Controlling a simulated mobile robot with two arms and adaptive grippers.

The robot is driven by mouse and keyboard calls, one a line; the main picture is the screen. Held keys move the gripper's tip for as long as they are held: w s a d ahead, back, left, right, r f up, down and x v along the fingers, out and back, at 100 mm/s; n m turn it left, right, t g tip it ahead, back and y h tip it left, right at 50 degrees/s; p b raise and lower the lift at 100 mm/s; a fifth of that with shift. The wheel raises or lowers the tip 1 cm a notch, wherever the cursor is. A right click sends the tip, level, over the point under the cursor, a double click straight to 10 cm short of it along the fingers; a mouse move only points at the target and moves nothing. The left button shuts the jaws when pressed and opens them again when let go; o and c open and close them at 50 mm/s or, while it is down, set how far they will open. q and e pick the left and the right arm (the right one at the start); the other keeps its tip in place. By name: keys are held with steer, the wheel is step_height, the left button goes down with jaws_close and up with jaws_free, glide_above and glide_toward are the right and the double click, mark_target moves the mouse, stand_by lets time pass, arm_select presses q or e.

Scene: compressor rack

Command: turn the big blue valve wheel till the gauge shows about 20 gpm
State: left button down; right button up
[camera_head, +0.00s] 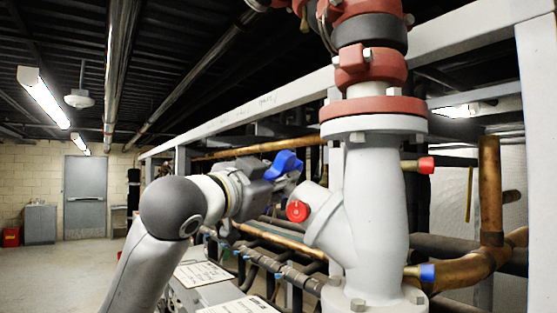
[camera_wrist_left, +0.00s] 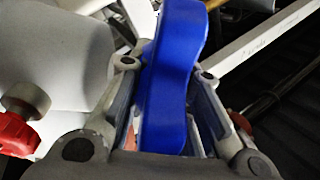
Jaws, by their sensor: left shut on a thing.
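The blue valve wheel (camera_head: 284,164) sits at the end of my left gripper (camera_head: 268,180) in the head view, left of the large white valve body (camera_head: 374,215). In the left wrist view the wheel (camera_wrist_left: 174,80) stands between the two fingers of my left gripper (camera_wrist_left: 168,75), which is shut on it. Much of the wheel's lower part and its stem are hidden by the gripper. No gauge reading can be made out. My right gripper is not in view.
A red knob (camera_head: 297,211) is just below the wheel; a red knob also shows in the left wrist view (camera_wrist_left: 16,134). A red cap (camera_head: 426,165) and a blue cap (camera_head: 427,272) are on the right. Copper pipes (camera_head: 490,190) run beside the valve body. Open floor (camera_head: 60,270) lies at left.

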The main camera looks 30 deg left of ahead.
arm_select(q)
steer(key=n+g+y+p, duration=0.1)
steer(key=p, duration=0.2)
steer(key=r+n+g+y+p, duration=0.1)
steer(key=g+p, duration=0.1)
steer(key=p, duration=0.1)
steer(key=shift+y, duration=0.4)
steer(key=shift+g+y+p, duration=0.3)
steer(key=shift+g+p, duration=0.1)
steer(key=shift+g, duration=0.2)
steer(key=g, duration=0.1)
steer(key=n+g+y, duration=0.1)
steer(key=shift+f+n+g+p, duration=0.25)
steer(key=shift+n+g+p, duration=0.05)
steer(key=shift+p, duration=0.1)
steer(key=shift+w+f+n+g+y, duration=0.1)
steer(key=shift+n+g+y, duration=0.3)
steer(key=shift+g, duration=0.7)
steer(key=shift+w+n+g+y, duration=0.1)
steer(key=shift+n+g+y, duration=0.25)
steer(key=shift+g, duration=0.75)
steer(key=shift+g, duration=0.5)
steer(key=c, duration=1.6)
jaws_free()
steer(key=shift+f, duration=0.1)
